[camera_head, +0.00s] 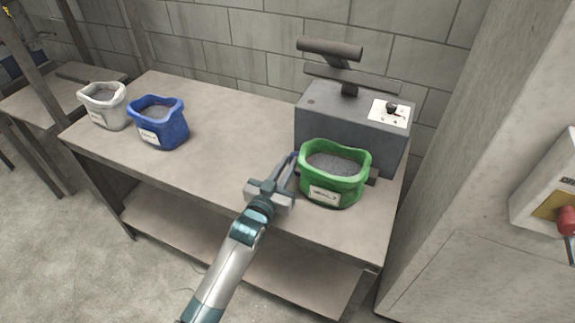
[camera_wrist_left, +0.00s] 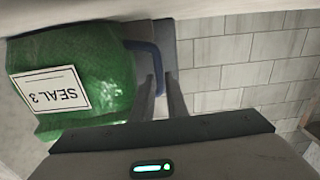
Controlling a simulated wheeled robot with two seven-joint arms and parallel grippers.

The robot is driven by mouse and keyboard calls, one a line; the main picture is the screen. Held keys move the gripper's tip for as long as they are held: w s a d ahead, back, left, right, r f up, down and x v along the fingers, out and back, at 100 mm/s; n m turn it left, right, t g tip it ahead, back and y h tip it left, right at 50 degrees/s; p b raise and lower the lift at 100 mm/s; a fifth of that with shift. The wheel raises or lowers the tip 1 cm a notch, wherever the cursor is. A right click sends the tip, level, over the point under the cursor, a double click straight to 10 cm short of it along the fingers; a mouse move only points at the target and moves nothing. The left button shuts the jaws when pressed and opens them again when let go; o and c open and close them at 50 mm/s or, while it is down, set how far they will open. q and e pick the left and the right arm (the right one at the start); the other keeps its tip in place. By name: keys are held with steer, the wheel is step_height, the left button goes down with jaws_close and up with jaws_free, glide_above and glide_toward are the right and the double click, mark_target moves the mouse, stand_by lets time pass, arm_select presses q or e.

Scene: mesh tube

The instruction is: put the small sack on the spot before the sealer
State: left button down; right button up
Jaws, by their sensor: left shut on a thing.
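A green sack (camera_head: 335,190), open at the top and filled with grey grains, is upright right in front of the grey sealer (camera_head: 345,118). I cannot tell whether its base touches the table. My left gripper (camera_head: 289,170) is at the sack's left side, shut on its dark blue side loop. In the left wrist view the sack (camera_wrist_left: 105,62) shows a white label reading SEAL 3, and the loop (camera_wrist_left: 152,50) runs to the fingers (camera_wrist_left: 160,85). The spot before the sealer is hidden. A blue sack (camera_head: 172,132) and a white sack (camera_head: 104,112) stand at the table's left end.
The table (camera_head: 225,155) is clear between the blue sack and my left gripper. A block wall (camera_head: 220,50) runs behind it. A grey cabinet or pillar (camera_head: 455,150) stands close on the right, with a box bearing a red knob (camera_head: 567,222).

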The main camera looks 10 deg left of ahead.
arm_select(q)
steer(key=shift+r, duration=0.2)
